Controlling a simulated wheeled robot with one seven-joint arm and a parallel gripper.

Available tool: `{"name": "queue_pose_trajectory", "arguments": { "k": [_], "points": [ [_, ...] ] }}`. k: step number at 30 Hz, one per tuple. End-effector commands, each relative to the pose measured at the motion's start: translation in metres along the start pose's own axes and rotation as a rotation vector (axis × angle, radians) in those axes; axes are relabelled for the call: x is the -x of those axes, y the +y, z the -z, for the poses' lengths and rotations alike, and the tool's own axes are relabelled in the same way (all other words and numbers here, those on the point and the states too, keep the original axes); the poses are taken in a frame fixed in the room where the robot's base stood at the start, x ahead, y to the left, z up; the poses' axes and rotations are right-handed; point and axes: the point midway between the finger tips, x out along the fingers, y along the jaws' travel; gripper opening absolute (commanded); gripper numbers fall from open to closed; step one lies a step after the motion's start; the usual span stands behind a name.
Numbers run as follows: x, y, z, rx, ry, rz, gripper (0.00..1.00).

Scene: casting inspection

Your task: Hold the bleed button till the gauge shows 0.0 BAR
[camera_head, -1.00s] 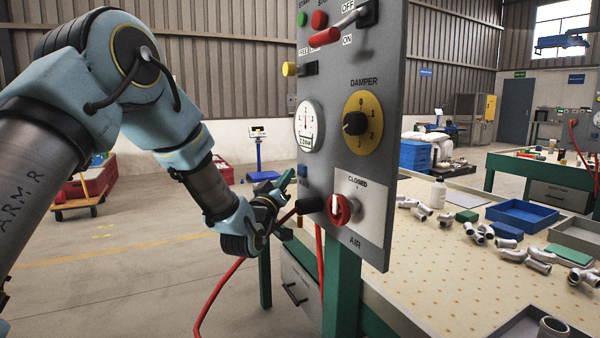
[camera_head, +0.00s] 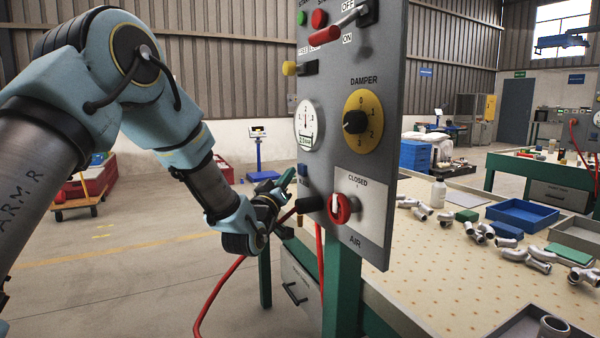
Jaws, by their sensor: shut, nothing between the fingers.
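The grey control panel (camera_head: 375,100) carries a round white gauge (camera_head: 307,126) on its left side. The gauge's small readout looks like about 2.0 BAR, but the print is too small to be sure. The red air knob (camera_head: 342,208) sits lower right, beside the word CLOSED.
A yellow damper dial (camera_head: 362,121) and a red-handled switch (camera_head: 338,24) are on the same panel. A red hose (camera_head: 215,295) hangs below my gripper. To the right, a workbench (camera_head: 430,275) holds metal castings and blue trays. Open floor lies to the left.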

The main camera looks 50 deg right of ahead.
Motion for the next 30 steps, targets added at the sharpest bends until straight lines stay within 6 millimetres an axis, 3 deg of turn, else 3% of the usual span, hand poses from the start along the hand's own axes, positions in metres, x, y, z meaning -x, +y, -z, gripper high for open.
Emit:
{"name": "queue_pose_trajectory", "arguments": {
  "k": [30],
  "points": [
    [-0.0077, 0.0058, -0.006, 0.0, 0.0, -0.001, 0.0]
  ]
}}
